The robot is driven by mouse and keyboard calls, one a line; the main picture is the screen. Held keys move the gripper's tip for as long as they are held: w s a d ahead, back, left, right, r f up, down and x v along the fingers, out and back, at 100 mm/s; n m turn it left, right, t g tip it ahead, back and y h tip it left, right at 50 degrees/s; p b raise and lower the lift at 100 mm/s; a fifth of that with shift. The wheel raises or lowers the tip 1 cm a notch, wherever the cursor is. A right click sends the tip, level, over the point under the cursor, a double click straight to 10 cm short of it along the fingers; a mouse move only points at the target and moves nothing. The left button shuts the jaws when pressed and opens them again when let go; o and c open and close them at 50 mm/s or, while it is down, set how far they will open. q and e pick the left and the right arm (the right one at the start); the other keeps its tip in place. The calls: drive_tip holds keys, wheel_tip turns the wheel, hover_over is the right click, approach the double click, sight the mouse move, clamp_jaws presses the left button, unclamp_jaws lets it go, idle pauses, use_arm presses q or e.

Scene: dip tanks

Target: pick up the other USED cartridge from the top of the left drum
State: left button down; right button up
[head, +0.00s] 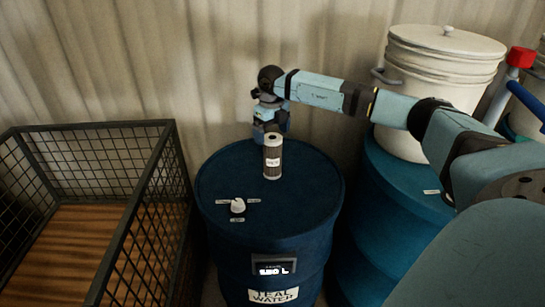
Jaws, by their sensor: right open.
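A cartridge (272,160) with a dark mesh body, pale ends and a small white label stands upright on top of the left drum (305,205), towards its back. The label's wording is too small to read surely. My right gripper (270,124) is open and points down at the drum's back edge, just behind the cartridge's top in this view. The cartridge hides part of the fingers, and I cannot tell whether they touch it. My left gripper is out of view.
A white cap (237,205) sits on the drum's front left, with small labels around it. A wire-mesh crate (125,250) with a wooden floor stands at left. A second blue drum (375,230) at right bears a lidded white bucket (440,85). A corrugated wall closes the back.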

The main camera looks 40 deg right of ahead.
sight(273, 147)
drive_tip(key=shift+d+f+p, duration=0.15)
drive_tip(key=shift+f+p, duration=0.05)
drive_tip(key=shift+f, duration=1.35)
drive_tip(key=shift+d+f+p, duration=0.1)
drive_tip(key=shift+f+p, duration=0.1)
drive_tip(key=shift+f, duration=1.3)
drive_tip(key=c, duration=1.2)
